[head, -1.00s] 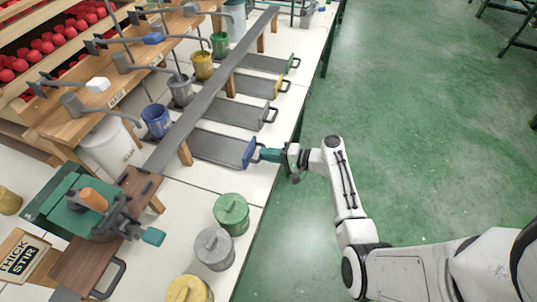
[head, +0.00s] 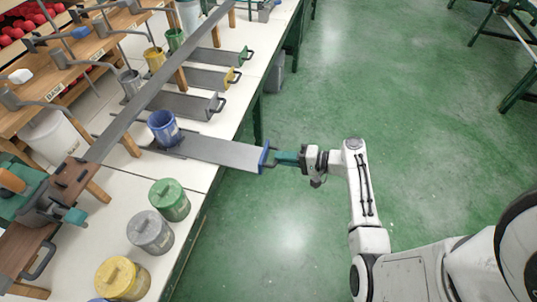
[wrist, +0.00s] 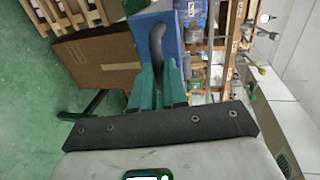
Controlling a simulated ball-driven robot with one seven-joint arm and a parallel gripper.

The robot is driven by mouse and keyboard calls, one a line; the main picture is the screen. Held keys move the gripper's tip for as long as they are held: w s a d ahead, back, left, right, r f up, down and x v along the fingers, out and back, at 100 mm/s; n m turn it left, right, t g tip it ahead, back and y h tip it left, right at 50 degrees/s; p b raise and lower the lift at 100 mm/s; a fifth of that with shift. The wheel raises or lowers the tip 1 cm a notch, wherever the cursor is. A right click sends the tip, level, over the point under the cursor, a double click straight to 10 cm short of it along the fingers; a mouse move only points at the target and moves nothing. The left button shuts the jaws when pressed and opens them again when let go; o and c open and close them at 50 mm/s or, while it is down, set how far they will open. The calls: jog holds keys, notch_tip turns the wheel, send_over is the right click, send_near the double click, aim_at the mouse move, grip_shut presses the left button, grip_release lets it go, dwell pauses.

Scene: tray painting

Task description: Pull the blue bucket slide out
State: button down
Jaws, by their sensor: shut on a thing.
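The blue bucket slide (head: 220,150) is a long grey tray with a blue end plate and a dark handle (head: 271,158). It extends past the table's front edge, over the floor. The blue bucket (head: 163,127) stands upright toward its inner end, on the front side of the long grey rail. My gripper (head: 281,158) has teal fingers shut on the handle, just outside the blue plate. In the wrist view the teal fingers (wrist: 157,88) close around the dark curved handle (wrist: 157,45) in front of the blue plate (wrist: 172,30). The exact finger contact is partly hidden.
The grey rail (head: 150,90) runs along the table on wooden posts. Other slides with grey, yellow and green ends lie farther back. Green (head: 169,200), grey (head: 150,232) and yellow (head: 122,279) lidded pots stand at the front left. The green floor on the right is open.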

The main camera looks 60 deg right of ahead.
jog(key=shift+s+d+f, duration=0.1)
jog(key=shift+s+d, duration=0.15)
jog(key=shift+s, duration=0.5)
jog(key=shift+s+d+r, duration=0.1)
jog(key=shift+s+d, duration=0.2)
jog(key=shift+s, duration=0.5)
jog(key=shift+s+d+f, duration=0.1)
jog(key=shift+s+d, duration=0.15)
jog(key=shift+s, duration=0.5)
jog(key=c, duration=1.1)
grip_release()
jog(key=shift+c, duration=0.2)
jog(key=b+v, duration=0.1)
jog(key=v, duration=1)
jog(key=shift+b, duration=0.4)
jog(key=shift+w, duration=0.1)
